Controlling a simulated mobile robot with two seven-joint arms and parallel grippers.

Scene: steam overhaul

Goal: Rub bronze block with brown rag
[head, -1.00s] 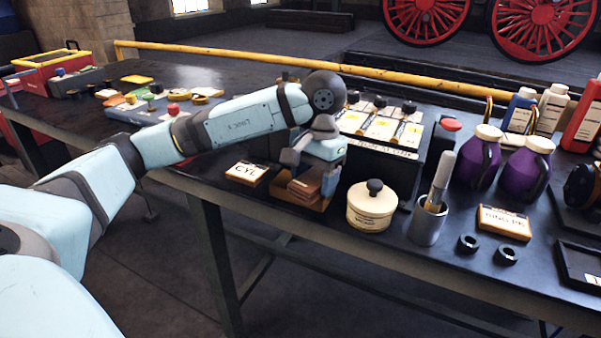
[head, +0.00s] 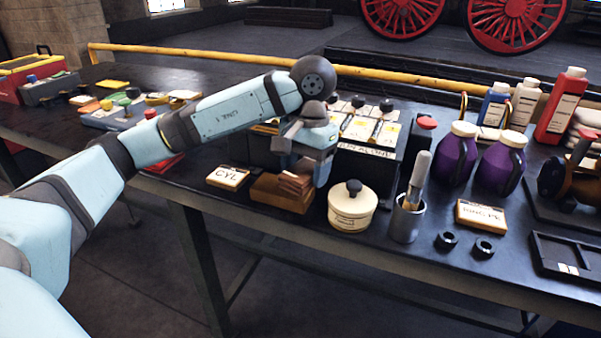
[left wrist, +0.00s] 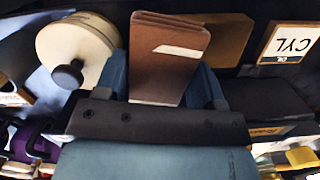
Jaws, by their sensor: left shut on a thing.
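The bronze block (head: 270,193) is a flat brown block lying near the front edge of the dark bench. My left gripper (head: 304,172) is shut on the brown rag (head: 293,184), a folded reddish-brown pad, over the block's right end. In the left wrist view the rag (left wrist: 170,55) sticks out between the fingers and covers part of the bronze block (left wrist: 231,35). I cannot tell whether the rag touches the block. My right gripper is not in view.
A CYL box (head: 228,177) lies left of the block. A cream lidded pot (head: 352,208) stands close on the right, then a metal cup with tools (head: 407,220). A dark rack with yellow-labelled cards (head: 370,158) stands behind. The bench's front edge is near.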

